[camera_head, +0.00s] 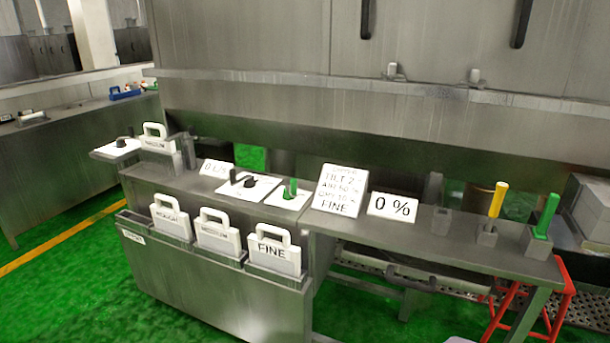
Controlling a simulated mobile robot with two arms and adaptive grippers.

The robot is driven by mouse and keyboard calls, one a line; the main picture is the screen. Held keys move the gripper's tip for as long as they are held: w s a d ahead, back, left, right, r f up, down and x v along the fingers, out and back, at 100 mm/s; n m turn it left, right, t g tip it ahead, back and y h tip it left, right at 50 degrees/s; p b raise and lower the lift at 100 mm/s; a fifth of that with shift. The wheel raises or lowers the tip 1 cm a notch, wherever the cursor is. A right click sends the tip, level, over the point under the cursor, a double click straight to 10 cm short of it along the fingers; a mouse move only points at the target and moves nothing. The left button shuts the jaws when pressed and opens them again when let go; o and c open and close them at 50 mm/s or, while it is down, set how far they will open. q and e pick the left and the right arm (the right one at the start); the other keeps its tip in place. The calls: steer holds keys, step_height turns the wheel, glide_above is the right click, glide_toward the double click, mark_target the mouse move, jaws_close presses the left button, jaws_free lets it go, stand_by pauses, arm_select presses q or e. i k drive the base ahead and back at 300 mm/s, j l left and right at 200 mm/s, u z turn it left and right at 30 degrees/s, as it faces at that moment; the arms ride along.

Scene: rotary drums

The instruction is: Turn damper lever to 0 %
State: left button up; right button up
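A white sign reading "0 %" (392,206) stands on the steel bench right of centre. To its right, a yellow-handled lever (497,200) stands nearly upright in a grey block. Farther right, a green-handled lever (546,216) rises from another grey block and leans slightly right. No label shows which lever is the damper's. Neither of my grippers is in view.
A larger sign (340,190) lists settings ending in "FINE". White handled plates (276,252) stand in a steel bin at the front. A black knob (249,182) sits near a "0 L/s" sign (217,168). A red stool (500,318) is under the right end. Green floor lies at left.

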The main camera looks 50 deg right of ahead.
mark_target(249, 180)
steer(key=z, duration=1.15)
steer(key=i+z, duration=0.2)
steer(key=i, duration=0.35)
